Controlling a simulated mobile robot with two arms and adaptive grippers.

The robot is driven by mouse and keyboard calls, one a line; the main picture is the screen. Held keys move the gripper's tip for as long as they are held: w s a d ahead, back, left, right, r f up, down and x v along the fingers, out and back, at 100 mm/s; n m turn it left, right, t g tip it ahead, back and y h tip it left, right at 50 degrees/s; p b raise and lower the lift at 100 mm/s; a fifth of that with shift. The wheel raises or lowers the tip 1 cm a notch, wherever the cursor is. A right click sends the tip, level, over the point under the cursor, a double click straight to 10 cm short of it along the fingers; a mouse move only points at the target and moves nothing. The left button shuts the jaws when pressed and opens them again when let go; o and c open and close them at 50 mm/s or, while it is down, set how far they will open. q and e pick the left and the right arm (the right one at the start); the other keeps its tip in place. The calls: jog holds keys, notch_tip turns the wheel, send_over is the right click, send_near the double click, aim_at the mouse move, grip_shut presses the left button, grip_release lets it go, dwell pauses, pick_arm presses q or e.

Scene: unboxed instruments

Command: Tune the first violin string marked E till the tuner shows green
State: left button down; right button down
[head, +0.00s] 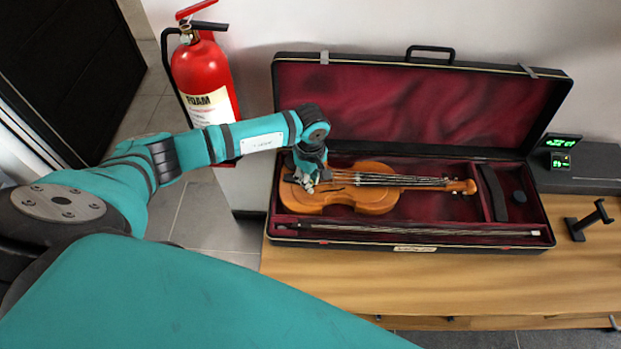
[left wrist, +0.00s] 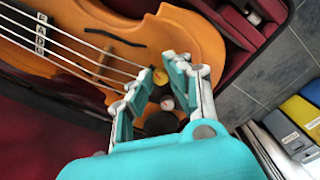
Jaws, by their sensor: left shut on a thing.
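The violin (head: 365,201) lies in the open case with its neck to the right. My left gripper (head: 309,182) is over the left, tailpiece end of its body. In the left wrist view the violin (left wrist: 190,35) shows its strings running to a row of small round tuning knobs. A yellow knob (left wrist: 160,76) and a pale knob (left wrist: 167,102) show between my fingers (left wrist: 160,88). The left gripper is shut on a tuning knob; the fingers hide which one. A lettered strip (left wrist: 41,33) sits across the strings. The tuner (head: 561,159) at the right shows green characters, too small to read.
The case (head: 400,247) stands on a wooden table (head: 480,285), its raised lid behind the violin. A bow (head: 400,230) lies along the case front. A black stand (head: 590,222) is at the right. A red fire extinguisher (head: 203,75) stands behind my left arm.

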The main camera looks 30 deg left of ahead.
pick_arm(q)
jog(key=n+b, duration=0.2)
jog(key=n, duration=0.1)
jog(key=shift+f, duration=0.15)
jog(key=n+b, duration=0.2)
jog(key=n, duration=0.2)
jog(key=n+b, duration=0.1)
jog(key=n, duration=0.2)
jog(key=shift+n+b, duration=0.3)
jog(key=shift+b, duration=0.1)
jog(key=n+b, duration=0.1)
jog(key=n, duration=0.3)
jog(key=shift+n+b, duration=0.3)
jog(key=shift+b, duration=0.05)
jog(key=n+b, duration=0.1)
jog(key=n, duration=0.3)
jog(key=shift+n, duration=0.3)
jog(key=n+b, duration=0.1)
jog(key=n, duration=0.6)
jog(key=shift+r+n, duration=0.2)
jog(key=shift+n, duration=1.8)
